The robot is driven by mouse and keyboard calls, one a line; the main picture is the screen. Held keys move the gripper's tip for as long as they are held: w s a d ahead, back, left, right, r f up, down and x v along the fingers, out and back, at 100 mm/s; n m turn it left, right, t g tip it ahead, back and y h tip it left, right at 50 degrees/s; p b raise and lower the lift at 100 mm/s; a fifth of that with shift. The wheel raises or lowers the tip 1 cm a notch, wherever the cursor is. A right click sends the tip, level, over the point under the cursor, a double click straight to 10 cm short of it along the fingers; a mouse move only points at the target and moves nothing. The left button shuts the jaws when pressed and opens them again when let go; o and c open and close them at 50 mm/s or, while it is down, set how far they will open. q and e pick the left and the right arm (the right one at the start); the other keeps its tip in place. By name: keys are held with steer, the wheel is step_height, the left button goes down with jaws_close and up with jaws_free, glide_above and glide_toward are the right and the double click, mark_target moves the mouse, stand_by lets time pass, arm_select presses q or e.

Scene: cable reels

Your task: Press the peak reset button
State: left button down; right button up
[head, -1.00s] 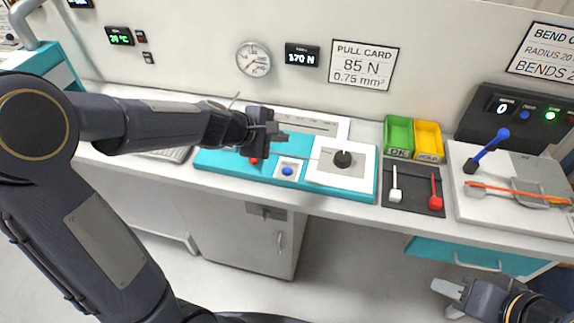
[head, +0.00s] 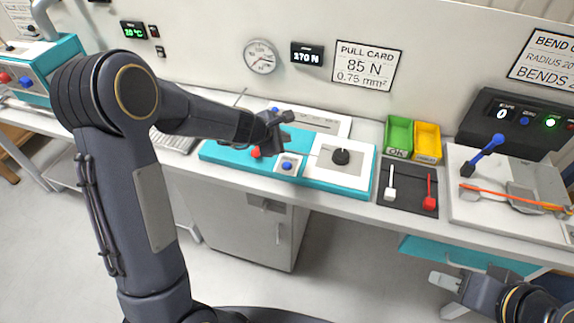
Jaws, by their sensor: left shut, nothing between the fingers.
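No readable label shows which one is the peak reset. My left gripper (head: 284,132) is shut and empty above the tester, over and behind the two buttons, apart from the blue one. It hides part of the tester's back. My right gripper (head: 447,284) is low at the right, in front of the bench; its finger gap is unclear.
A dial gauge (head: 261,57) and a force display (head: 307,53) are on the wall. Green (head: 399,135) and yellow (head: 427,142) bins, a tray with white and red levers (head: 409,186), and a bending station (head: 478,209) with an orange cable stand to the right.

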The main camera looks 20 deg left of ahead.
mark_target(284, 166)
arm_select(q)
step_height(284, 166, down, 8)
steer(key=b, duration=0.7)
steer(key=shift+f, duration=0.1)
stand_by(1.5)
steer(key=shift+f+b, duration=0.4)
steer(key=shift+b, duration=0.25)
steer(key=shift+f+b, duration=0.45)
stand_by(0.3)
stand_by(0.3)
steer(key=shift+r+p, duration=0.8)
steer(key=shift+r, duration=0.05)
step_height(284, 166, up, 5)
steer(key=p, duration=0.5)
steer(key=shift+r, duration=0.1)
